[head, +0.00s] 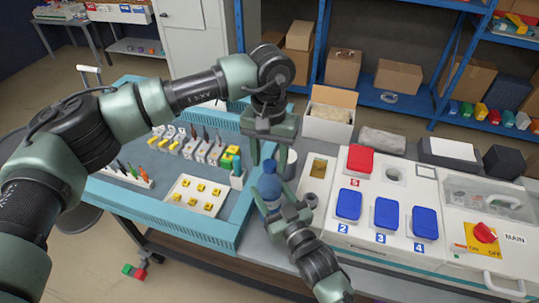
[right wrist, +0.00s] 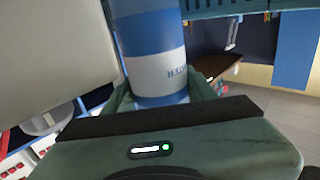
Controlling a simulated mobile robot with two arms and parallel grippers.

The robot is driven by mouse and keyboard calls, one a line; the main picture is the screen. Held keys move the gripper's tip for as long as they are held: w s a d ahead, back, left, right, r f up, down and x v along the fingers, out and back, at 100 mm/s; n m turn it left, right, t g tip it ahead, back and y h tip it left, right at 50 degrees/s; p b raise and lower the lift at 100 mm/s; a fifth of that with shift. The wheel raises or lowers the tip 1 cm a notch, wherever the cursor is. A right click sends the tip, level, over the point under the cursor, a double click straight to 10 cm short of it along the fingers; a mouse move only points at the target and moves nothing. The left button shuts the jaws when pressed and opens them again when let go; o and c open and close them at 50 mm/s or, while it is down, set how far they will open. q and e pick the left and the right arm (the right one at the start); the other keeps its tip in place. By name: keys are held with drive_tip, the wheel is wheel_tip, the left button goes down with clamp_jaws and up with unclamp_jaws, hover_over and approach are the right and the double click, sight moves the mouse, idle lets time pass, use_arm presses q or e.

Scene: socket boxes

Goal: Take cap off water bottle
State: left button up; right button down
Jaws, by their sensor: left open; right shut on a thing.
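The water bottle (head: 269,188) is blue and stands near the table's front edge, between the tool tray and the white socket panel. My right gripper (head: 276,209) is shut on its lower body. In the right wrist view the bottle (right wrist: 148,35) shows a white label band between the green fingers (right wrist: 160,92). My left gripper (head: 268,160) points down from above, open, with its fingers on either side of the bottle's top. The bottle's blue top (head: 270,166) sits between these fingers; I cannot tell the cap's edge clearly at this size.
A teal-rimmed tray (head: 205,234) with tools and yellow parts lies left of the bottle. The white panel (head: 340,226) with blue and red socket covers (head: 348,205) is to the right.

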use_arm(q)
clamp_jaws()
